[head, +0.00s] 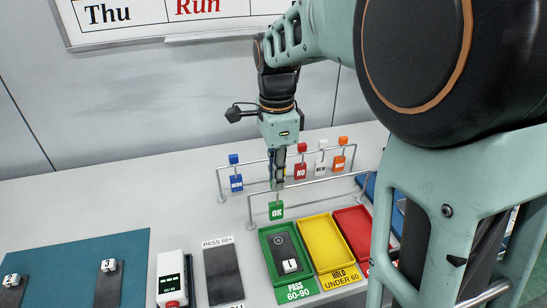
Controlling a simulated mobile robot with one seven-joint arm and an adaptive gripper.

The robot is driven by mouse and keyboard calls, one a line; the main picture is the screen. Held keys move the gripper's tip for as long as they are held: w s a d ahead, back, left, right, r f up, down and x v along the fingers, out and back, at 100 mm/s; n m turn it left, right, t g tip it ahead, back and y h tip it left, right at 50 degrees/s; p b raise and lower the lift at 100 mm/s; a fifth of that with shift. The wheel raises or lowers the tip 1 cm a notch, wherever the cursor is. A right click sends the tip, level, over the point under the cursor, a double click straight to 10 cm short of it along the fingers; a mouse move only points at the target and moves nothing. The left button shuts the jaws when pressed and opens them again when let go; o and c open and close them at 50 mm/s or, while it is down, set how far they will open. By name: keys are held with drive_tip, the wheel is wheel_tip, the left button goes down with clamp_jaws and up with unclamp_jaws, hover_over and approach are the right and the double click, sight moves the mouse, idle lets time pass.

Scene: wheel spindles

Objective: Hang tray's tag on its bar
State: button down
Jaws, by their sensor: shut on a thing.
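My gripper (278,184) points down in the middle of the head view. It is shut on the upper end of the green "OK" tag (276,211), which hangs below the fingers. The tag's top is hidden by the fingers. The tag appears at the front bar (318,186), above the back of the green tray (268,266). I cannot tell whether the tag's hook touches the bar. The green tray is labelled "PASS 60-90" and holds a dark block with a white part (289,265).
Behind, a rear bar (258,162) carries blue (236,183), red (300,171), white (320,167) and orange (340,162) tags. Yellow (326,242) and red (353,224) trays stand right of the green one. A dark plate (222,274) and a gauge (172,278) stand left.

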drive_tip(key=shift+w+a+p, duration=0.2)
drive_tip(key=shift+w+p, duration=0.05)
drive_tip(key=shift+w, duration=0.6)
drive_tip(key=shift+w+a+p, duration=0.15)
drive_tip(key=shift+w+p, duration=0.05)
drive_tip(key=shift+w, duration=0.65)
drive_tip(key=shift+f+b, duration=0.85)
drive_tip(key=shift+f, duration=0.45)
drive_tip(key=c, duration=1.9)
unclamp_jaws()
